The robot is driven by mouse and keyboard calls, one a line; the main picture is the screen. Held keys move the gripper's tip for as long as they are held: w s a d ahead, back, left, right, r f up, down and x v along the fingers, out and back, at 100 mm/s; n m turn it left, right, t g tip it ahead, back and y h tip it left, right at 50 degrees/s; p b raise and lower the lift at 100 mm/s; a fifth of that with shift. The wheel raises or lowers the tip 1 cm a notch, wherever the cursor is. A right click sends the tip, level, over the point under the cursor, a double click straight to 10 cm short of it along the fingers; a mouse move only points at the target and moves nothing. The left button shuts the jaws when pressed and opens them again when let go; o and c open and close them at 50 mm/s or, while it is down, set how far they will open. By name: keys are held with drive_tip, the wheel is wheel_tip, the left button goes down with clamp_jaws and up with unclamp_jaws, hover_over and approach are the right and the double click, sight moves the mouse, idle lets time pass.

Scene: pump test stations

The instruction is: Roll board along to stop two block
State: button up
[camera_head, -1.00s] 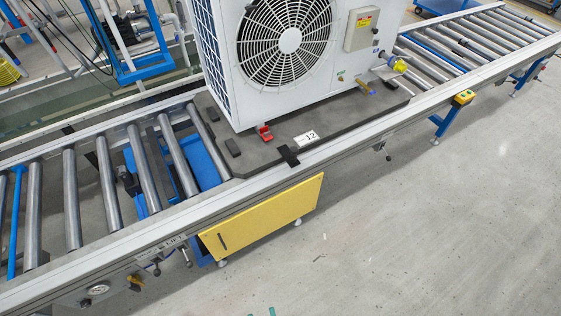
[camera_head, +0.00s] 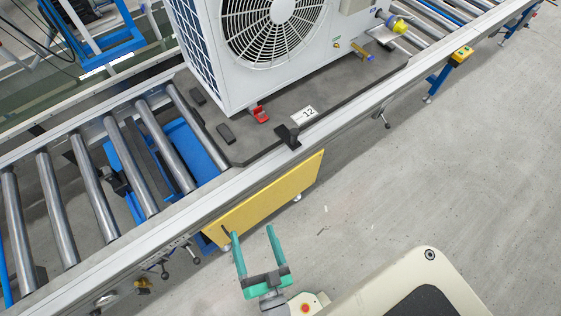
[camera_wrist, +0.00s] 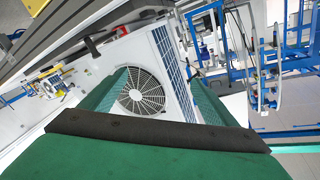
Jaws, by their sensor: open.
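The dark grey board (camera_head: 280,130) lies on the roller conveyor and carries a white fan unit (camera_head: 272,55). A tag reading 12 (camera_head: 304,115) and a black handle-like piece (camera_head: 289,137) are at its front edge. My gripper (camera_head: 253,243) has teal fingers, open and empty, below the conveyor's front rail in the picture and apart from the board. In the wrist view the fan unit (camera_wrist: 143,90) shows between the green fingers. I cannot tell which part is the stop two block; a dark bar with blue parts (camera_head: 151,150) sits between the rollers left of the board.
Bare rollers (camera_head: 84,170) run left of the board. The conveyor's front rail (camera_head: 215,190) lies between my gripper and the board. A yellow panel (camera_head: 265,200) hangs below it. A yellow button box (camera_head: 462,53) stands at right. The floor in front is clear.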

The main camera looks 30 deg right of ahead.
drive_tip(key=w+d+f+m+g+h, duration=0.1)
drive_tip(key=w+d+f+m+h, duration=0.45)
drive_tip(key=w+d+m, duration=0.4)
drive_tip(key=m+g+h, duration=0.5)
drive_tip(key=m+g, duration=0.1)
drive_tip(key=m, duration=0.5)
approach(292, 140)
drive_tip(key=x, duration=0.9)
drive_tip(key=shift+w+d, duration=0.2)
drive_tip(key=shift+w, duration=0.1)
